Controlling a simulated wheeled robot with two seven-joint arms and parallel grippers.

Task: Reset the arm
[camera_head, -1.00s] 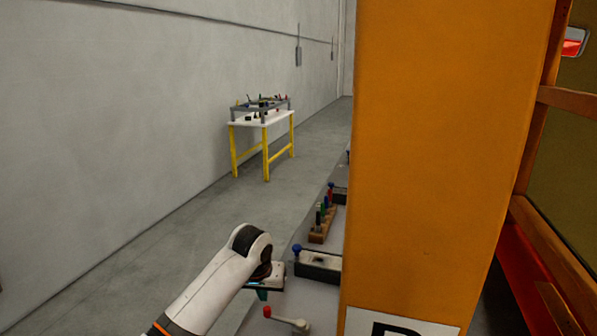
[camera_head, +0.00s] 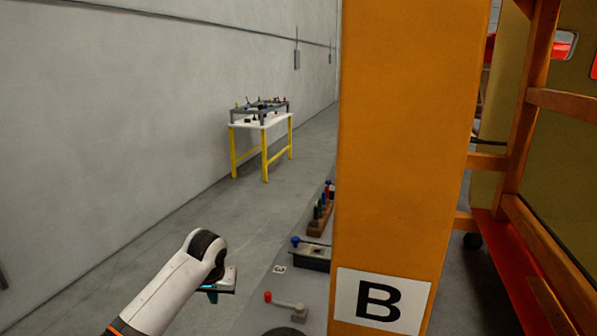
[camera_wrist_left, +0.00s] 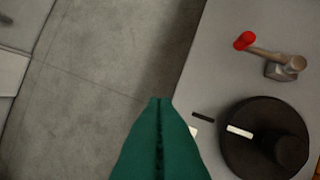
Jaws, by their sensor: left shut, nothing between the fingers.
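My left arm comes in at the bottom left of the head view, with the left gripper (camera_head: 210,292) low beside the grey table (camera_head: 262,305). In the left wrist view the green fingers of the left gripper (camera_wrist_left: 160,102) are pressed together with nothing between them. They hang over the grey floor, just left of the table edge. My right gripper is in no view.
A red-tipped lever (camera_head: 285,302) and a black round knob (camera_wrist_left: 265,140) are on the table, near the gripper. An orange pillar (camera_head: 400,130) with a "B" sign (camera_head: 380,302) hides the table's right side. A yellow-legged table (camera_head: 262,124) stands farther back.

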